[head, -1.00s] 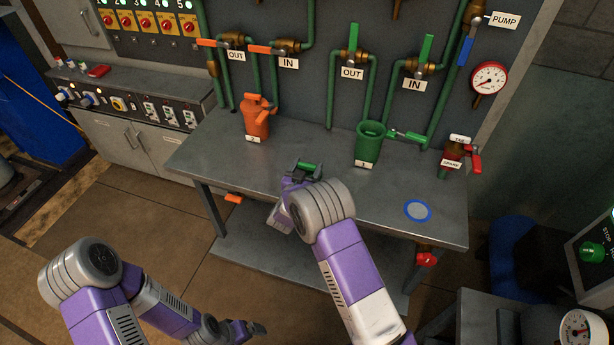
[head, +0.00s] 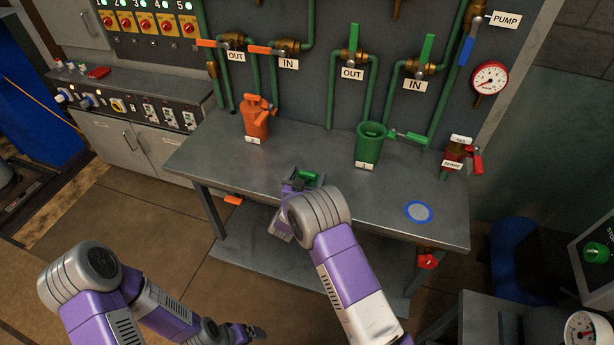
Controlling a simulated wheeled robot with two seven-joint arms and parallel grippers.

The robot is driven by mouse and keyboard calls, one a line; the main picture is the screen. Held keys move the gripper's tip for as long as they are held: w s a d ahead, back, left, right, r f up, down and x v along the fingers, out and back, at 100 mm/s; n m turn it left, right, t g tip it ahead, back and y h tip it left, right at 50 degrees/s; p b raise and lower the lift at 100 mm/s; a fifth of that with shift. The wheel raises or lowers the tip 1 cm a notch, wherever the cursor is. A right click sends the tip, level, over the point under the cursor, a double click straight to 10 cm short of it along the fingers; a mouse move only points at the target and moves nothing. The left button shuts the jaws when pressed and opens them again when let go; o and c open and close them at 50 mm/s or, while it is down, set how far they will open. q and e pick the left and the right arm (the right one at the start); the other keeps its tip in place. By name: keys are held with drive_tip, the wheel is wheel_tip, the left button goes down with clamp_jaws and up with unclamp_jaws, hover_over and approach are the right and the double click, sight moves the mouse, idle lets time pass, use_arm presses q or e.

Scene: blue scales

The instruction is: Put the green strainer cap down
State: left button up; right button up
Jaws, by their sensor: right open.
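The green strainer cap (head: 309,178) is at the front part of the grey bench (head: 215,150), beside my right gripper's fingers. My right gripper (head: 300,180) is open at the cap. My arm hides much of the gripper, and I cannot tell whether the fingers touch the cap. The green strainer body (head: 368,146) stands upright behind and to the right, its top uncovered. My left gripper (head: 257,331) is low at the bottom of the view, away from the bench. Its jaw opening is too small to tell.
An orange strainer (head: 257,120) stands at the back left of the bench. A red spare valve (head: 455,158) is at the right. A blue-ringed disc (head: 419,211) lies near the front right. Green pipes with valve handles rise behind. Bench left of the cap is clear.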

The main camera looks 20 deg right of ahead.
drive_tip(key=shift+r, duration=0.25)
drive_tip(key=p+v, duration=0.2)
drive_tip(key=v, duration=1)
drive_tip(key=shift+f, duration=0.1)
